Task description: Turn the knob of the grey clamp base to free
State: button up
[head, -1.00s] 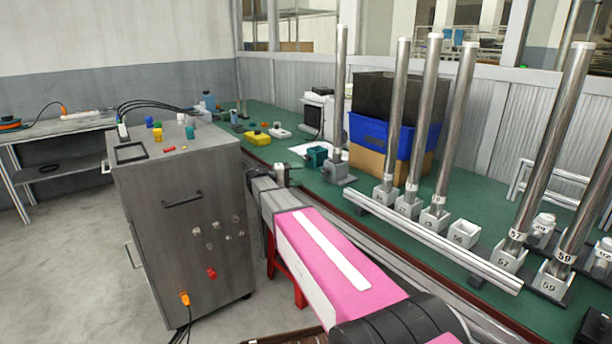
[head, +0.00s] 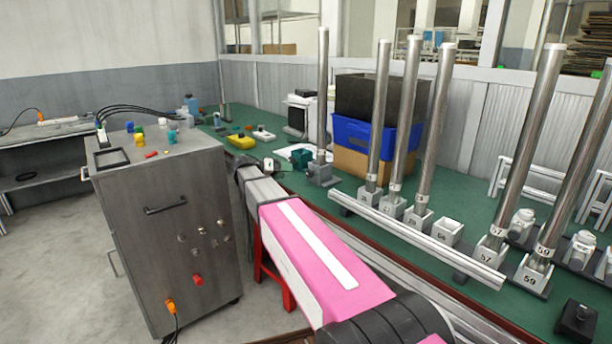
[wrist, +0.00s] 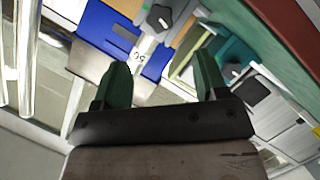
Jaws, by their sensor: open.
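The grey clamp base (head: 321,175) stands on the green bench in the head view, with a tall steel pole (head: 323,90) rising from it. A teal block (head: 301,158) is just left of it. The knob's setting is too small to read in the head view. In the wrist view, a dark grey lobed knob (wrist: 160,18) shows at the top, beyond my gripper (wrist: 162,62); I cannot tell for certain which base it belongs to. My gripper is open, with two green fingers apart and nothing between them. In the head view my pink arm reaches towards the bench edge, left of the base.
Several other poles in numbered bases stand to the right, behind a long metal rail (head: 415,237). A blue crate (head: 360,135) is behind the clamp base. A grey cabinet (head: 165,235) stands left of my arm. A yellow item (head: 241,141) lies on the bench.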

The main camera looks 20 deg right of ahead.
aim_at(307, 174)
jog(key=x, duration=1)
jog(key=shift+d+f, duration=0.1)
jog(key=shift+d, duration=0.25)
jog(key=c, duration=0.9)
